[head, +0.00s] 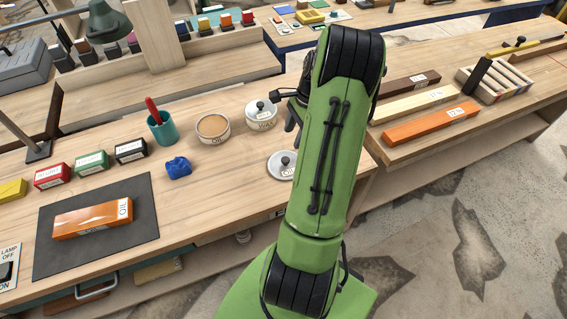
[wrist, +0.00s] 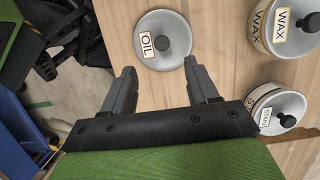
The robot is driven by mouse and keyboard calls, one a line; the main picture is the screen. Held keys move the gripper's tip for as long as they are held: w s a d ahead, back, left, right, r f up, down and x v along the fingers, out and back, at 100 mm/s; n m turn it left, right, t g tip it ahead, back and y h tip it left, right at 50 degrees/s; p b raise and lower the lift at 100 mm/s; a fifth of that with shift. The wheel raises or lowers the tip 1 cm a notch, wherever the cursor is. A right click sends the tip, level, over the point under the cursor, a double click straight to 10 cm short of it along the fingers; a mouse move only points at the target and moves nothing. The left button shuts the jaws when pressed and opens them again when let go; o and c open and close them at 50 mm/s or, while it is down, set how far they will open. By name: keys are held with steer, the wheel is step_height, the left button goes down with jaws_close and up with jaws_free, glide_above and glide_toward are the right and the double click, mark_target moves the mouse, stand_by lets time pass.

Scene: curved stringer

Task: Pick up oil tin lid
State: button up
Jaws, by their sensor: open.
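The oil tin lid (wrist: 150,22) is a round grey metal disc with a dark knob and an OIL label. It lies flat on the wooden bench, and the lid (head: 278,172) is partly hidden by my arm in the head view. My gripper (wrist: 160,68) is open and empty, its two fingers pointing towards the lid's near side in the wrist view. The fingers look apart from the lid; their height above the bench is hard to tell. In the head view my green arm mostly hides the gripper. The open oil tin (head: 213,134) stands left of the lid.
The lidded wax tin (head: 261,118) stands behind the lid; it also shows in the wrist view (wrist: 262,28). A stain tin (wrist: 262,100) is right of my gripper in the wrist view. A blue lump (head: 178,167) and a teal cup (head: 162,130) stand further left.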

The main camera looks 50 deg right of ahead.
mark_target(286, 159)
steer(key=b+x, duration=0.1)
steer(key=x, duration=0.4)
steer(key=b+x, duration=0.1)
steer(key=x, duration=0.4)
steer(key=shift+w+d+f, duration=0.1)
steer(key=shift+d+f, duration=0.05)
steer(key=shift+f, duration=0.2)
steer(key=shift+c, duration=0.2)
